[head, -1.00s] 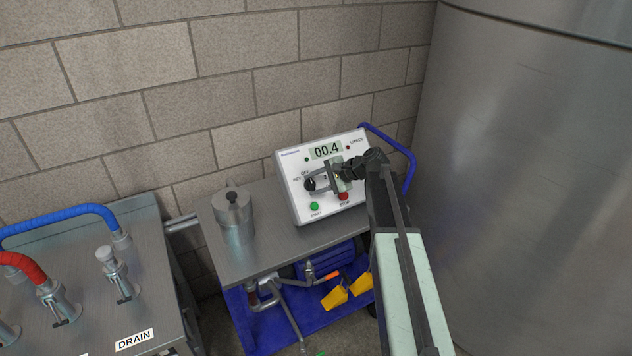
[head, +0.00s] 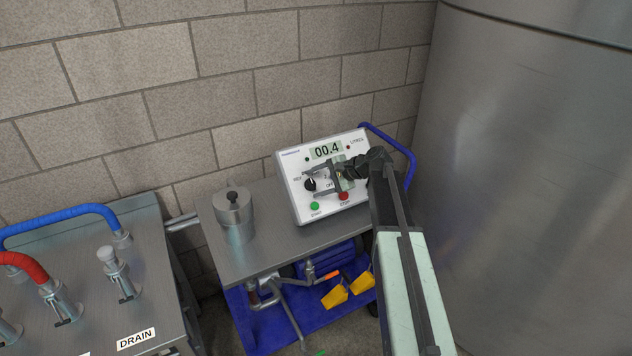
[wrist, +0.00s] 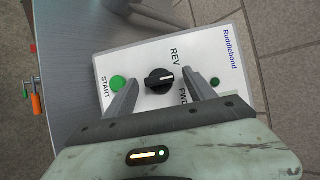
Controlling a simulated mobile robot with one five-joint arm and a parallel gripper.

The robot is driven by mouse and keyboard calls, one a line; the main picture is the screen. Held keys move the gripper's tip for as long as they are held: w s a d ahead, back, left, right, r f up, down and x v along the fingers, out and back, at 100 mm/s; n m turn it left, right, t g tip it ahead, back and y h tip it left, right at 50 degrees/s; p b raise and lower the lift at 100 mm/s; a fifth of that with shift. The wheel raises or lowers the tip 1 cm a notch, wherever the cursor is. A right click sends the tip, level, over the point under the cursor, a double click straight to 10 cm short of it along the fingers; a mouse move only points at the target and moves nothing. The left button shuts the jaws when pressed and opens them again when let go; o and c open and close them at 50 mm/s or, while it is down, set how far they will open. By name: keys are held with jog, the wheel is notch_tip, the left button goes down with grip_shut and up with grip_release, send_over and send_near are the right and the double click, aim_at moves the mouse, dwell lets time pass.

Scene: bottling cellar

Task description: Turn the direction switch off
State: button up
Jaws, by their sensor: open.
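The direction switch is a black rotary knob (head: 310,184) on the left of a white control box (head: 293,205). In the wrist view the knob (wrist: 158,82) has a white pointer line. The line points right in that picture, between the REV and FWD labels. The OFF label is not readable there; a finger covers part of the panel. My gripper (wrist: 160,78) is open, one finger on each side of the knob, with visible gaps. In the head view my gripper (head: 311,181) reaches across the box face from the right.
The green START button (head: 315,206) and red STOP button (head: 344,196) are below the knob. The display (head: 327,150) reads 00.4. A steel canister (head: 234,215) stands left on the trolley top (head: 262,245). A large steel tank (head: 530,180) fills the right side.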

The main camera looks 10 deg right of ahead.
jog(key=p+v, duration=0.4)
jog(key=v, duration=0.3)
jog(key=s+a+f+n+g+h, duration=0.1)
jog(key=s+a+f+n+g, duration=0.3)
jog(key=s+a, duration=0.7)
jog(key=s+d+f+n+g+h, duration=0.1)
jog(key=s+d+f+n+h, duration=0.2)
jog(key=s, duration=0.3)
jog(key=s+d+f+n+g+h, duration=0.1)
jog(key=s+d+f+n+h, duration=0.2)
jog(key=s, duration=0.4)
jog(key=shift+s+n+h+b, duration=0.25)
jog(key=shift+n+h+b, duration=0.05)
jog(key=shift+n+h, duration=0.6)
jog(key=shift+d, duration=0.1)
